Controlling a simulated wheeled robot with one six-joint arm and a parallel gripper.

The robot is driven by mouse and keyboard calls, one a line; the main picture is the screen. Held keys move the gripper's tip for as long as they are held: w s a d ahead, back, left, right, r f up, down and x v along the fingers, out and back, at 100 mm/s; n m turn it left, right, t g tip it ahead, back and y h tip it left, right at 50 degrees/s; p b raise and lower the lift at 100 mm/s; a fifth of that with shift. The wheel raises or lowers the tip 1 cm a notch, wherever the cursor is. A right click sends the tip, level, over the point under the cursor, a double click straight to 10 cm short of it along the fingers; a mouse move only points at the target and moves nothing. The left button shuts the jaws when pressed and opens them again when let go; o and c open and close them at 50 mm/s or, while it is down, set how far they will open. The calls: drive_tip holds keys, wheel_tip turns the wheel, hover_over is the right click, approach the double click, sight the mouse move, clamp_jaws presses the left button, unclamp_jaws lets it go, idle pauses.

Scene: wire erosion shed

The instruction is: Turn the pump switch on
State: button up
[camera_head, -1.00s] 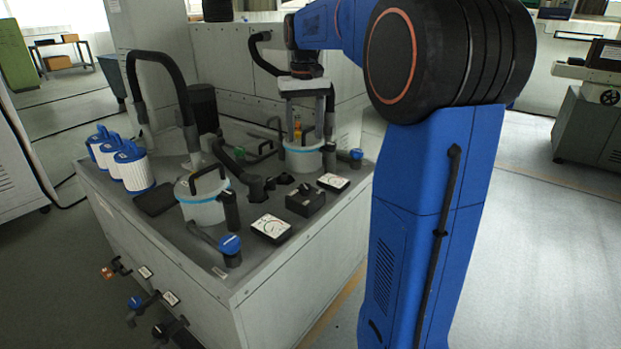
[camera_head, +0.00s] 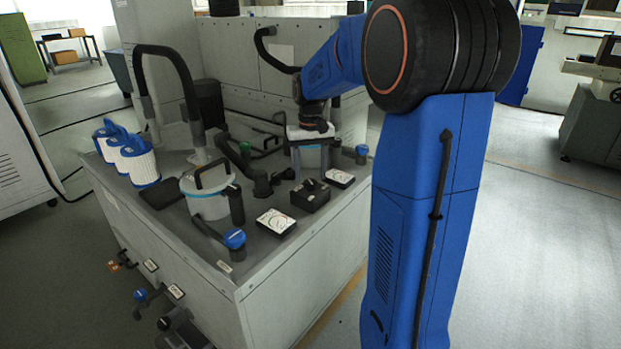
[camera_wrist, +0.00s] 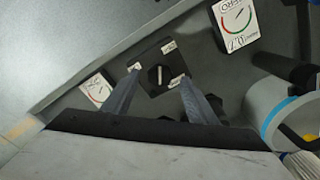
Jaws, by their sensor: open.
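The pump switch is a black box with a dark rotary knob (camera_head: 310,187) on the grey cabinet top, near its front right edge. In the wrist view the knob (camera_wrist: 158,76) sits on a square black plate with small white labels around it. The knob's pointer looks roughly in line with my fingers; the label text is too small to read. My gripper (camera_head: 310,170) points down above and just behind the switch. In the wrist view my gripper (camera_wrist: 160,86) is open, with one finger to each side of the knob. I cannot tell whether they touch it.
Gauge plates lie on both sides of the switch, one at left (camera_head: 275,222) and one at right (camera_head: 340,178). A lidded canister (camera_head: 207,203) and a blue-capped valve (camera_head: 234,239) stand to the left. White filter cartridges (camera_head: 141,165) stand at the far left edge.

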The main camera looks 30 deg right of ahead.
drive_tip(key=shift+f, duration=1.15)
drive_tip(key=shift+c, duration=0.7)
drive_tip(key=c, duration=0.9)
drive_tip(key=shift+c, duration=0.2)
drive_tip(key=shift+n, duration=0.4)
drive_tip(key=n, duration=0.5)
drive_tip(key=shift+n, duration=0.3)
drive_tip(key=n, duration=0.5)
drive_tip(key=shift+n, duration=0.4)
